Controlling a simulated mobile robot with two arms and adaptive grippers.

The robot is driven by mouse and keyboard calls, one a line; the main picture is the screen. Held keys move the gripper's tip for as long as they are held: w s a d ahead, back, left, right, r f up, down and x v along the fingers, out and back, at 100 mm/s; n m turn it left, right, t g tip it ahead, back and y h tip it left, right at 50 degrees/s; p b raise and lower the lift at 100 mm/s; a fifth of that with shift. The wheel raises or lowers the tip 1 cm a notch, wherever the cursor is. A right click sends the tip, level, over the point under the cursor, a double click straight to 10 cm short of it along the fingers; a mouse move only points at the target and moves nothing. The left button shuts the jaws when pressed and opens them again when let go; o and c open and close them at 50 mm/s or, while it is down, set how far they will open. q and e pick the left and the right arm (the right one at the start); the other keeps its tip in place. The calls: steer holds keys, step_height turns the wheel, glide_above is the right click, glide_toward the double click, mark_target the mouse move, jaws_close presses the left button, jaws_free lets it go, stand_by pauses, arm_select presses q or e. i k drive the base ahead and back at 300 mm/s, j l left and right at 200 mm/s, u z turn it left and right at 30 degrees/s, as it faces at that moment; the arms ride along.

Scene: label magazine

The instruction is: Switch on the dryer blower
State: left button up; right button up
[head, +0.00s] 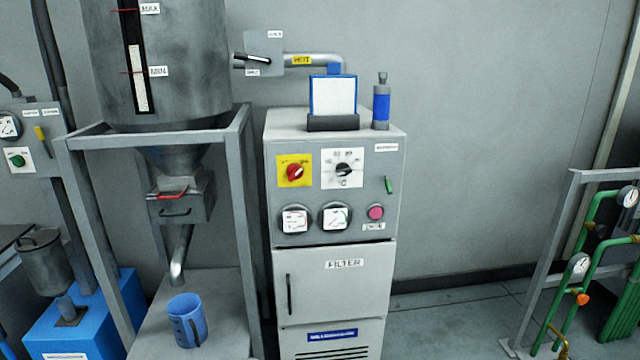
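The grey dryer cabinet (387,222) stands upright in the middle of the head view. Its upper panel carries a red rotary knob (295,172) on a yellow plate and a black selector knob (343,169) on a white plate. A small green lever or switch (389,185) is at the panel's right. Below are two round gauges (295,220) and a pink button or lamp (376,212). The small labels are too blurred to tell which control is the blower's. Neither of my grippers is in view.
A closed FILTER door (345,290) with a dark handle is below the panel. A framed hopper (165,70) stands left, with a blue cup (187,318) under its spout. Green pipes (580,235) in a grey frame stand right. Open floor (450,315) lies between.

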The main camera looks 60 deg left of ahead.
mark_target(387, 183)
steer(key=u, duration=1.65)
